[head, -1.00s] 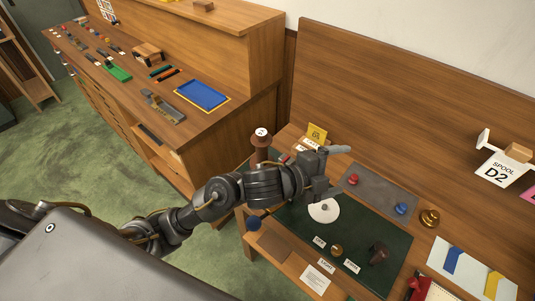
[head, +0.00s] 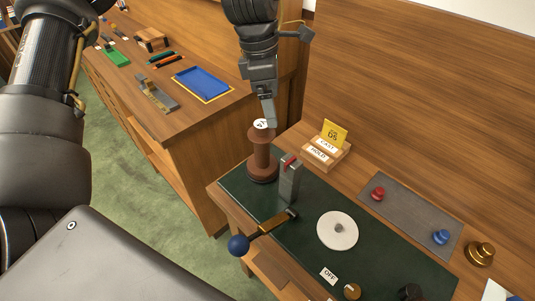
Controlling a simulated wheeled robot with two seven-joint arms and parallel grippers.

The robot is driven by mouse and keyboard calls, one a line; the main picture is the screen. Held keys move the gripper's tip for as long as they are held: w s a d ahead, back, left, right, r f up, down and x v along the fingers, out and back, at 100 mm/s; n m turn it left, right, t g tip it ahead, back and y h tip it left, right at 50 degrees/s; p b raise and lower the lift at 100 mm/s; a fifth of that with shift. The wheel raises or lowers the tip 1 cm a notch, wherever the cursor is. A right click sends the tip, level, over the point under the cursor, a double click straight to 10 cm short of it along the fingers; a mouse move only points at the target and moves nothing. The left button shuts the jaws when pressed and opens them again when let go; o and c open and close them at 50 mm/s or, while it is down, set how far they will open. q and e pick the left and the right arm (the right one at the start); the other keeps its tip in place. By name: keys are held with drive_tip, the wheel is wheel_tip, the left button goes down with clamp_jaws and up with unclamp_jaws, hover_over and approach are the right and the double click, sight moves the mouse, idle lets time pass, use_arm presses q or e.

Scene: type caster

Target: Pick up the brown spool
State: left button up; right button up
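The brown spool (head: 262,160) stands upright at the far left corner of the dark green mat. It has a wide base, a narrow waist and a white round label on its top. My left gripper (head: 269,115) points down from above at the spool's top, and its fingertip partly overlaps the label's right edge in the picture. Only one finger shows clearly, so I cannot tell its opening or whether it touches the spool. My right gripper is not in view.
A grey upright post (head: 289,182) with a red mark stands close right of the spool. A lever with a blue knob (head: 239,245) is in front. A wooden card holder (head: 325,153) is behind. A white disc (head: 338,231) lies on the green mat (head: 285,238).

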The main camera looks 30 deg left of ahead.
sight(261, 124)
use_arm(q)
drive_tip(key=a+r, duration=0.2)
drive_tip(key=a, duration=0.1)
drive_tip(key=shift+y, duration=0.3)
drive_tip(key=shift+d+f, duration=0.15)
drive_tip(key=shift+f, duration=1.2)
drive_tip(key=shift+d+f, duration=0.1)
drive_tip(key=shift+f, duration=1.2)
wheel_tip(261, 124, down, 5)
drive_tip(key=shift+a+r+p, duration=0.1)
drive_tip(key=shift+r+p, duration=0.05)
drive_tip(key=shift+p, duration=0.6)
drive_tip(key=shift+f, duration=0.3)
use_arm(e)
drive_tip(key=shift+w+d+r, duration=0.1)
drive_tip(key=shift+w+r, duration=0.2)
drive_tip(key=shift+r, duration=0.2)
use_arm(q)
drive_tip(key=shift+c, duration=0.5)
